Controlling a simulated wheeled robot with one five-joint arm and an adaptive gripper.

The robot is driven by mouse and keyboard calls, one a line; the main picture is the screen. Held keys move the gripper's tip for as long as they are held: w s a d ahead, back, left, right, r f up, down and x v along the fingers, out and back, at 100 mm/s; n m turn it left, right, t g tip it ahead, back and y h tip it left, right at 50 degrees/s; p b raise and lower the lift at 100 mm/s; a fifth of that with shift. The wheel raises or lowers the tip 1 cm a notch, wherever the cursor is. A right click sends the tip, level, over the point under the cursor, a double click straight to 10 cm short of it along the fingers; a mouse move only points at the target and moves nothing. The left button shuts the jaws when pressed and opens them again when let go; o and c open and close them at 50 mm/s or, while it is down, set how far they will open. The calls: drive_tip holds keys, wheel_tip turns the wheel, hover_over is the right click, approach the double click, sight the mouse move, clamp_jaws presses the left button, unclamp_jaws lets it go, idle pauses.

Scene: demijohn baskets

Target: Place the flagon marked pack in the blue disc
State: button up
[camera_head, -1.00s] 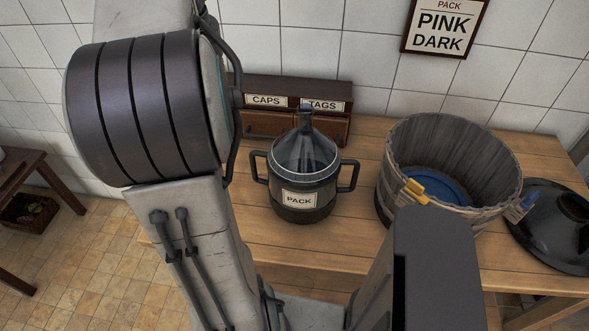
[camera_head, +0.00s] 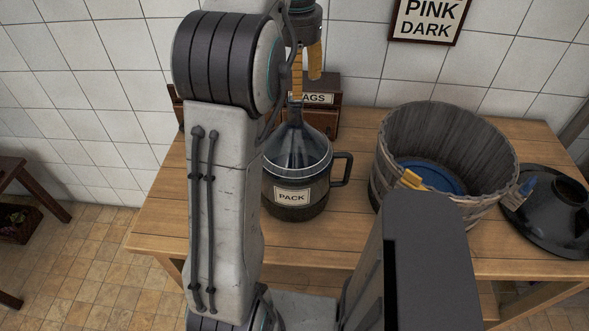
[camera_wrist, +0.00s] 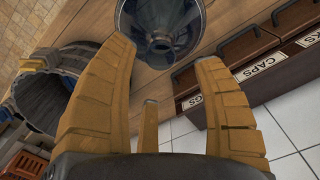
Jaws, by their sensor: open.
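The flagon marked PACK (camera_head: 298,150) stands upright on the table, a clear glass body with a narrow neck in a dark holder with a side handle.
The wooden table (camera_head: 160,222) has bare room at its left. A drawer box (camera_head: 325,116) with label cards stands behind the flagon. A black lid-like dish (camera_head: 550,215) lies right of the tub. Yellow and blue clips (camera_head: 411,180) sit on the tub's rim. A sign (camera_head: 430,20) hangs on the tiled wall.

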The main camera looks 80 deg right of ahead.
sight(295, 102)
drive_tip(key=shift+f+b, duration=0.3)
drive_tip(key=shift+f, duration=2.55)
drive_tip(key=c, duration=1.2)
drive_tip(key=shift+r, duration=0.1)
clamp_jaws()
